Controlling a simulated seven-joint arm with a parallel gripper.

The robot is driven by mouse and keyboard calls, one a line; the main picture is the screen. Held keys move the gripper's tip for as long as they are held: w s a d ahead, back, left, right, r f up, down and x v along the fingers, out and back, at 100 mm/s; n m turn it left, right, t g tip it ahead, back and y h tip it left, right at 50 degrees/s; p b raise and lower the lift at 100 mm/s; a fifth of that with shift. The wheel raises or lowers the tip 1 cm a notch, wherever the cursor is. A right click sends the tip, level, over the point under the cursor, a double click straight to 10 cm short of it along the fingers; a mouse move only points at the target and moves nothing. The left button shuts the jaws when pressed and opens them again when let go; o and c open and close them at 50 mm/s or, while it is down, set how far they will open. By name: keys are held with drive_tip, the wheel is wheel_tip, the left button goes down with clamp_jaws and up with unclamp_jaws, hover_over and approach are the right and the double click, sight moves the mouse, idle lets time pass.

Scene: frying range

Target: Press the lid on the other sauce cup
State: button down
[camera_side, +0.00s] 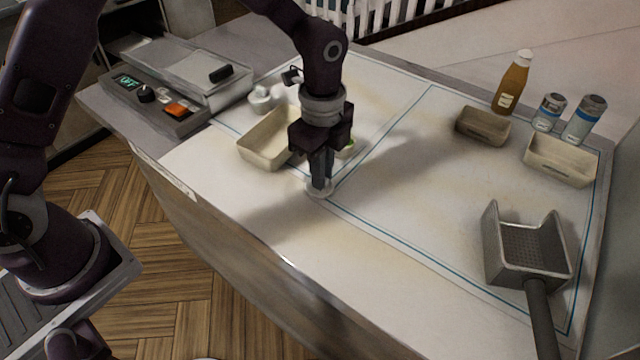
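My gripper (320,186) points straight down over the front middle of the counter, its two fingers close together. A small pale round piece (311,192) sits right at the fingertips, low over the white mat. It looks like a sauce cup or its lid; the fingers hide part of it, and I cannot tell whether it is one piece or a lid on a cup. Small white cup-like items (262,99) stand at the back left, beside the beige tray, too small to tell whether lidded. A bit of something green and pale (347,149) shows behind my gripper, mostly hidden.
A beige tray (255,151) is left of my gripper. The fryer unit (178,112) stands at far left. At right are two smaller trays (484,135) (556,172), a sauce bottle (512,84), two shakers (549,110) (585,119) and a metal scoop (527,256). The mat's middle is clear.

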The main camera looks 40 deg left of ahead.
idle(0.4)
drive_tip(key=shift+r, duration=2.55)
drive_tip(key=w+a+r+n, duration=0.2)
drive_tip(key=w+r+n, duration=0.4)
drive_tip(key=w, duration=0.4)
drive_tip(key=shift+w+a+f, duration=0.1)
drive_tip(key=shift+f, duration=1.55)
drive_tip(key=shift+w+a+f, duration=0.1)
drive_tip(key=shift+f, duration=1.5)
drive_tip(key=shift+f, duration=0.15)
